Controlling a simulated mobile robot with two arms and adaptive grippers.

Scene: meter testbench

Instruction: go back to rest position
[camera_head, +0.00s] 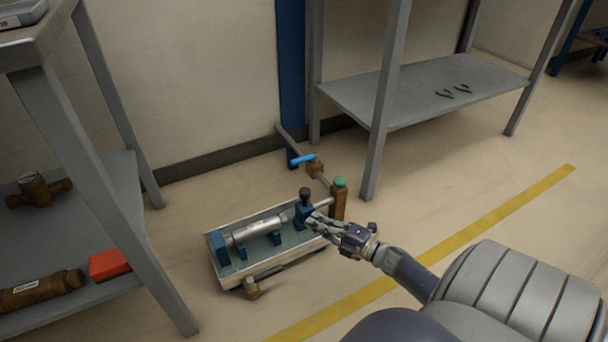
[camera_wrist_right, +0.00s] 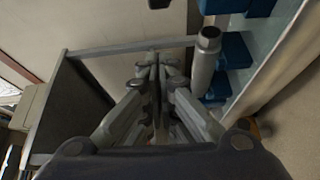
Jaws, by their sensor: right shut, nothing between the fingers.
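My right gripper (camera_head: 318,222) reaches in from the lower right in the head view. Its fingers are over the right end of the meter testbench (camera_head: 223,276), close to the blue clamp block with a dark knob (camera_head: 304,206). In the right wrist view, the gripper's fingers (camera_wrist_right: 154,68) are together with nothing between them. A silver cylindrical meter (camera_head: 258,230) lies on the bench between blue supports; its pipe end (camera_wrist_right: 208,40) shows beside the fingers in the wrist view. Whether the fingers touch the bench is unclear. My left gripper is not in view.
A brown bottle-like part with a green cap (camera_head: 339,200) stands right of the bench. A pipe with a blue-handled valve (camera_head: 303,159) is behind. Grey shelves (camera_head: 425,88) stand at back right and left, the left one holding brown fittings (camera_head: 38,190) and a red box (camera_head: 108,264).

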